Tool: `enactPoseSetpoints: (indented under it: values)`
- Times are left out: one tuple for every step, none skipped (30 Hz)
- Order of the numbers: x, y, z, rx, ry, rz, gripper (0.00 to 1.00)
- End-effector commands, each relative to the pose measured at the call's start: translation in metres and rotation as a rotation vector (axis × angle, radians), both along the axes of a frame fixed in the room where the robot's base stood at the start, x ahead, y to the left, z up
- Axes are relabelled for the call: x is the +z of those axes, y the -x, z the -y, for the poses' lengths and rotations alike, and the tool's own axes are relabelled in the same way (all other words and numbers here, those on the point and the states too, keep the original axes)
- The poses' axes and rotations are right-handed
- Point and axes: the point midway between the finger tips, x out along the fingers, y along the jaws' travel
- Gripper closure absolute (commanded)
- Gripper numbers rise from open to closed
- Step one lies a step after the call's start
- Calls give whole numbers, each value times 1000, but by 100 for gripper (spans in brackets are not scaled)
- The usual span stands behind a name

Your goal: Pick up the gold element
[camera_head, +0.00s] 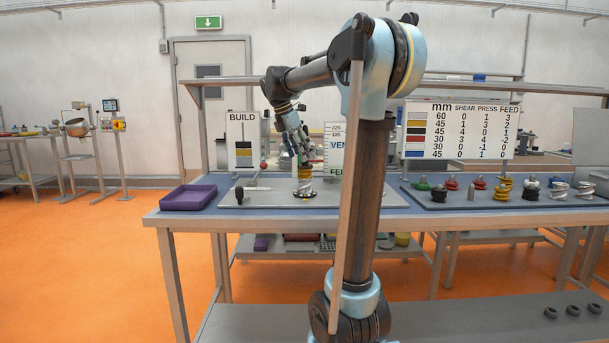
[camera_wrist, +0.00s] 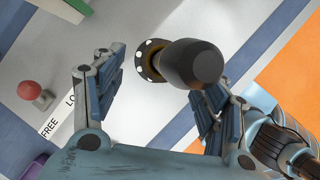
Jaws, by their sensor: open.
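Gold elements (camera_head: 503,188) stand on the dark mat at the right of the bench, seen in the head view. Another gold-coloured piece (camera_head: 304,177) stands on a round dark base with light dots (camera_head: 304,193) on the grey plate, below my gripper (camera_head: 303,152). In the wrist view, a dark rounded cylinder (camera_wrist: 193,64) rises from the dotted base (camera_wrist: 140,62), with a little gold (camera_wrist: 153,60) showing around its foot. My gripper (camera_wrist: 165,88) is open, its fingers on either side of this cylinder. Contact is unclear, and most of the gold piece is hidden there.
A purple tray (camera_head: 188,197) lies at the bench's left end. A BUILD card (camera_head: 243,146) and a number board (camera_head: 459,130) stand behind. A red knob (camera_wrist: 30,90) sits near FREE lettering. Other coloured elements stand at right.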

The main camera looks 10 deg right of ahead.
Motion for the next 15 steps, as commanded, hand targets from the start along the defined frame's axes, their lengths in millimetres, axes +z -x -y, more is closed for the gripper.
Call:
enactPoseSetpoints:
  values:
    - [-2,0,1,0,0,0,34]
    - [-3,0,1,0,0,0,34]
    - [-6,0,2,-1,0,0,34]
    - [-9,-1,3,-1,0,0,34]
    - [-13,-1,4,-1,0,0,34]
    - [-18,-1,5,-1,0,-1,34]
    - [-22,-1,6,-1,0,-1,34]
    - [-26,-1,7,-1,0,-1,34]
    - [-32,-1,9,0,0,-1,34]
    - [-36,-2,10,0,0,-1,34]
    - [-39,-2,12,0,0,-1,34]
    - [-43,-3,13,-1,0,-1,34]
    - [-45,-3,14,-1,0,-1,34]
    - [-47,-4,15,-1,0,-1,34]
    - [-49,-4,16,-1,0,-1,34]
